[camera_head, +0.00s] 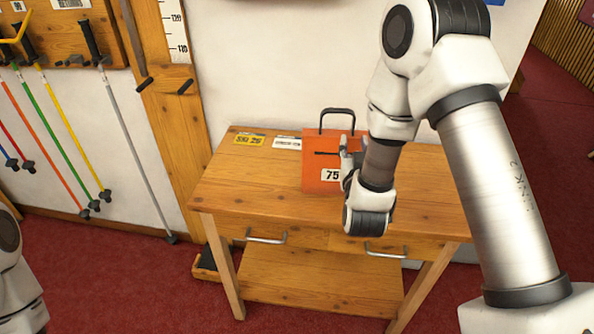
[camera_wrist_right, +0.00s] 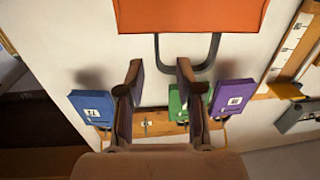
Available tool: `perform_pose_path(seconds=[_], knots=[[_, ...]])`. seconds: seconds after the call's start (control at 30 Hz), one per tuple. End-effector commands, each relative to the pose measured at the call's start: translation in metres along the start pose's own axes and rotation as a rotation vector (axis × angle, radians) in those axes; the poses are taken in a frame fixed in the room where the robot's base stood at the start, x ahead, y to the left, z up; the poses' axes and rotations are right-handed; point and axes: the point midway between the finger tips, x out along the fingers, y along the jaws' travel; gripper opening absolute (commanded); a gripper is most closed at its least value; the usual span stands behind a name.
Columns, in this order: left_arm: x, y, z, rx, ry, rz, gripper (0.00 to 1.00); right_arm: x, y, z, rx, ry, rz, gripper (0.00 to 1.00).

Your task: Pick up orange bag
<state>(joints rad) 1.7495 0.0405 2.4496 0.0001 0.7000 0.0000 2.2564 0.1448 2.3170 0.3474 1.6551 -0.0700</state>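The orange bag (camera_head: 318,172) stands upright on the wooden table (camera_head: 250,190), with a black handle (camera_head: 337,111) on top and a white "75" label on its front. My right gripper (camera_head: 350,152) is at the bag's right side, partly hidden by my own wrist. In the right wrist view, the orange bag (camera_wrist_right: 195,14) is at the top with its handle (camera_wrist_right: 213,55) hanging into the picture. The fingers of the right gripper (camera_wrist_right: 160,70) are apart, and one handle leg appears between them; contact cannot be told. My left gripper is out of view.
A yellow card (camera_head: 250,139) and a white card (camera_head: 288,143) lie left of the bag. Several poles hang on the left wall. The wrist view shows blue (camera_wrist_right: 92,107), green (camera_wrist_right: 177,103) and purple (camera_wrist_right: 233,97) labelled items along a wooden rail.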

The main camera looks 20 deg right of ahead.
Motion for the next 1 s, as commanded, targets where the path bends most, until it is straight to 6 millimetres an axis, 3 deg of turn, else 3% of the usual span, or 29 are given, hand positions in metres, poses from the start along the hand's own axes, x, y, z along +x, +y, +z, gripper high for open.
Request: perform_pose_path(seconds=[0.1,0.5,0.77,0.87,1.0], knots=[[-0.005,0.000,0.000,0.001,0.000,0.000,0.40,0.011,0.000,-0.010,0.011,0.015,0.002,0.35],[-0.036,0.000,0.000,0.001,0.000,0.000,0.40,0.073,-0.005,-0.010,0.007,0.010,-0.001,0.35],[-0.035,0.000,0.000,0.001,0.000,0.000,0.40,0.079,-0.005,-0.006,0.006,0.008,-0.002,0.35],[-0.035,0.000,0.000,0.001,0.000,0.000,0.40,0.079,-0.005,-0.006,0.006,0.009,-0.002,0.00],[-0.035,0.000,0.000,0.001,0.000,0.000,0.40,0.079,-0.005,-0.006,0.006,0.009,-0.002,0.00]])
